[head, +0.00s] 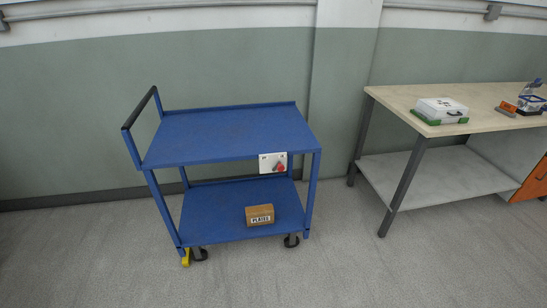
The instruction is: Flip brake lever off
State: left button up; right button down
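A blue two-shelf cart (225,130) stands near the wall in the head view. A small white plate (264,166) is mounted at the right of its front side, just under the top shelf's edge. On the plate is a small lever with a red knob (281,168) at the lower right; the plate's markings are too small to read. A yellow part (186,257) sits low beside the front left caster (200,254). I cannot tell how it connects to the lever. Neither of my grippers is in view.
A cardboard box marked PLATES (260,215) lies on the cart's lower shelf. The top shelf is empty. A workbench (480,93) stands to the right, with a white and green case (441,110) on it. The floor in front of the cart is clear.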

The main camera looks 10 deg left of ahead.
aim_at(280, 168)
jog(key=i+l+u, duration=0.4)
jog(key=i, duration=0.2)
jog(key=i+l+u, duration=0.4)
jog(key=i+l, duration=0.05)
jog(key=i, duration=0.1)
